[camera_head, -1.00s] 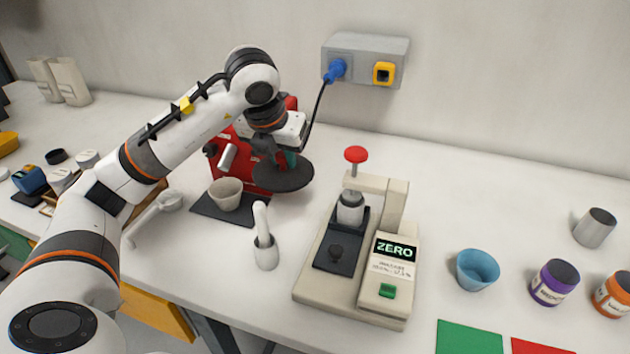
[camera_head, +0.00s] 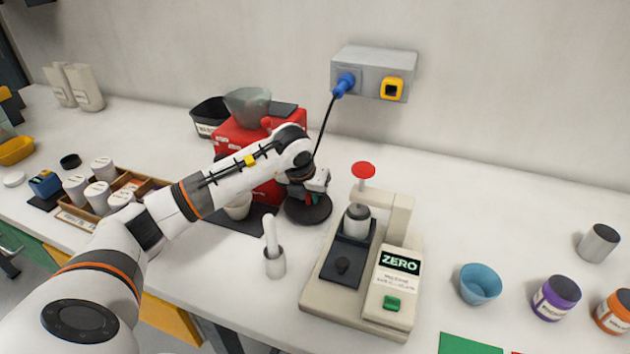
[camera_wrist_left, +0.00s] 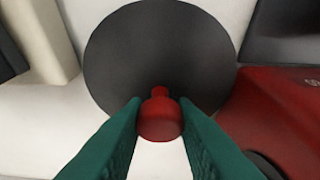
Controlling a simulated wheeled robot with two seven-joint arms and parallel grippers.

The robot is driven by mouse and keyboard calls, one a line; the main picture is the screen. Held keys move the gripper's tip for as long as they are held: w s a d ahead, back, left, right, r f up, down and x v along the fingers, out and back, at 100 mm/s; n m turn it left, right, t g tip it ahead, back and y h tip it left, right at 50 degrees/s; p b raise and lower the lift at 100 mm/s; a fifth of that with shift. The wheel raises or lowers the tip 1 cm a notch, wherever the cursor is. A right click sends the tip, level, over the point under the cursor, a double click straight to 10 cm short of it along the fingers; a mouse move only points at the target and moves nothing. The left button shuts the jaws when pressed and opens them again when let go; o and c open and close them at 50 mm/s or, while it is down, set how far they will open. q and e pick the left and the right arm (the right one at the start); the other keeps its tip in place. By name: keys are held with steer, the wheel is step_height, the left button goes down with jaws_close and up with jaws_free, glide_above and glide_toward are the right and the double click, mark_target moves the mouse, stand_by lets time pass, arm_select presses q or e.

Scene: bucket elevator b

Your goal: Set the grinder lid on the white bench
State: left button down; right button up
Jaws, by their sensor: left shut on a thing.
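The grinder lid (camera_head: 308,211) is a dark round disc with a red knob; it is low at the bench, just right of the red grinder. I cannot tell whether it touches the bench. My left gripper (camera_head: 312,196) is above it, shut on its red knob. In the left wrist view the green fingers (camera_wrist_left: 160,125) are on both sides of the knob, with the dark lid (camera_wrist_left: 115,60) beyond. The red grinder (camera_head: 232,136) is partly hidden by my left arm. The white bench (camera_head: 450,200) lies beneath. My right gripper is not in view.
A beige press with a ZERO display (camera_head: 398,262) stands close to the right of the lid. A small pot with a white pestle (camera_head: 274,262) stands in front. A whitish cup (camera_head: 238,208) is left of the lid. A blue cup (camera_head: 480,285) stands farther right.

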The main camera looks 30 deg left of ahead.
arm_select(q)
steer(key=shift+w+a, duration=0.2)
steer(key=shift+w, duration=0.5)
steer(key=w, duration=0.1)
steer(key=w+p, duration=0.1)
steer(key=w, duration=0.1)
steer(key=shift+w+a+f, duration=0.15)
steer(key=shift+a+f, duration=0.15)
steer(key=shift+a, duration=0.05)
steer(key=shift+f+p, duration=0.25)
steer(key=shift+p, duration=0.05)
steer(key=c, duration=1.6)
jaws_free()
steer(key=shift+f, duration=0.15)
steer(key=o, duration=0.4)
